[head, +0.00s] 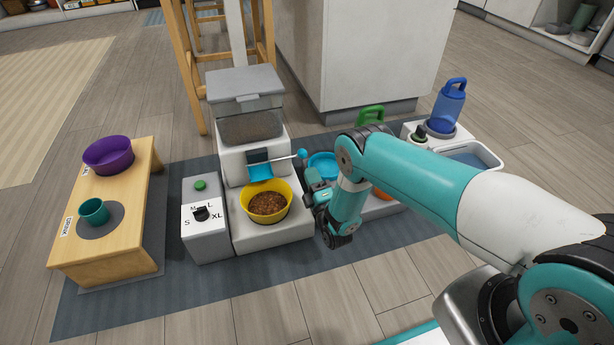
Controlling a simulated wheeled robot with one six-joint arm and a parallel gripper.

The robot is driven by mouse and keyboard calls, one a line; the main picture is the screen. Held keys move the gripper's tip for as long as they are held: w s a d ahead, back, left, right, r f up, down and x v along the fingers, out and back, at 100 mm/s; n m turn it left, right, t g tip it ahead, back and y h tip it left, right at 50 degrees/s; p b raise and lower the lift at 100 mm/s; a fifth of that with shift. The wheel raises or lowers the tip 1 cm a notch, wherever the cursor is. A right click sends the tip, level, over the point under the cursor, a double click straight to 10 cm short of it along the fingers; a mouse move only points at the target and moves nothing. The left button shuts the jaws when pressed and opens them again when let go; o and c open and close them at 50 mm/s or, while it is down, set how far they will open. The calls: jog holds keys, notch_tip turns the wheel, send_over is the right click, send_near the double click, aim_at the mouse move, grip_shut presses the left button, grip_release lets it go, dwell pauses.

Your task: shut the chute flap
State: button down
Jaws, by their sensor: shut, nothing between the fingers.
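The chute flap (260,172) is a small blue plate on the front of the white feeder (233,162). It slopes outward below a dark opening, above a yellow bowl (283,204) of brown kibble. A thin pale lever (281,157) runs from it to the right and ends in a blue ball knob (302,153). My gripper (314,187) is to the right of the flap and a little below the knob, apart from it in the picture. Its fingers are small and partly hidden by my wrist, and it holds nothing.
A grey control box (205,235) with a green button and size dial stands left of the feeder. A wooden stand (125,248) carries purple and teal bowls. Behind my arm are a blue bowl (322,164) and a blue bottle (449,102). The mat's front is clear.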

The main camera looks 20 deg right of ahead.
aim_at(304, 157)
jog(key=b+x, duration=0.3)
jog(key=b, duration=0.3)
jog(key=shift+w+r+b, duration=0.15)
jog(key=shift+w+b, duration=0.1)
jog(key=shift+b, duration=0.15)
jog(key=shift+r, duration=0.1)
